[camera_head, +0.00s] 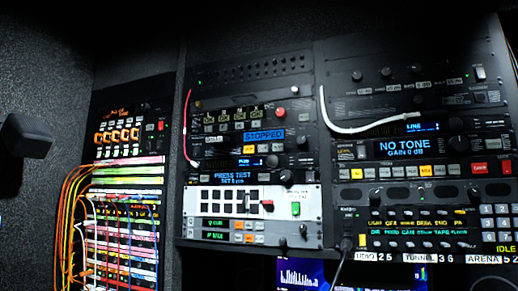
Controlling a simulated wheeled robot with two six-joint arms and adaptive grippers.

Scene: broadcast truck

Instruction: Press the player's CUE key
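A rack unit with a blue display reading STOPPED (264,135) is in the upper part of the middle rack and looks like the player. Small keys (263,148) sit in a row under that display, one of them lit yellow (249,150). Their labels are too small to read, so I cannot tell which is CUE. A red round knob or button (281,112) is above the display, to its right. Neither of my grippers shows clearly.
A white cable (365,129) loops across the right rack, near the NO TONE display (408,146). A red cable (187,125) hangs along the middle rack's left side. Patch cables (75,200) crowd the left rack. A dark blocky shape (25,145) stands at the far left.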

